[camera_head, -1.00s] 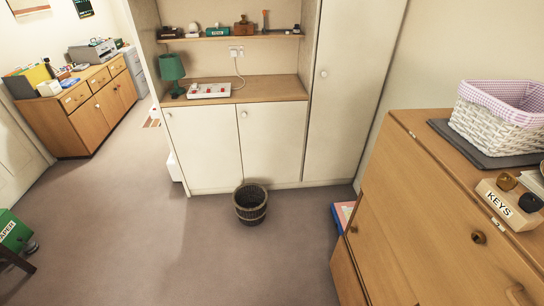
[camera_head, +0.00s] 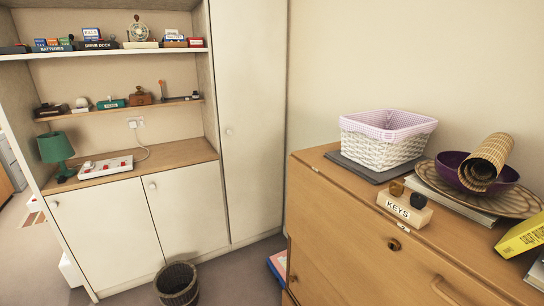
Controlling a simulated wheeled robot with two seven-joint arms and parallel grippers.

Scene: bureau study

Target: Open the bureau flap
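The wooden bureau (camera_head: 345,234) stands at the lower right. Its slanted front flap (camera_head: 352,250) looks closed, with a round dark knob (camera_head: 394,244) near its upper edge and a curved wooden handle (camera_head: 442,290) lower right. The lower part of the bureau is cut off by the picture's bottom edge. Neither of my grippers shows in this view.
On the bureau top are a white wicker basket (camera_head: 385,150), a KEYS block (camera_head: 404,209), a purple bowl (camera_head: 476,174) and a yellow box (camera_head: 522,234). A waste bin (camera_head: 177,284) stands on the floor before white cupboards (camera_head: 186,218).

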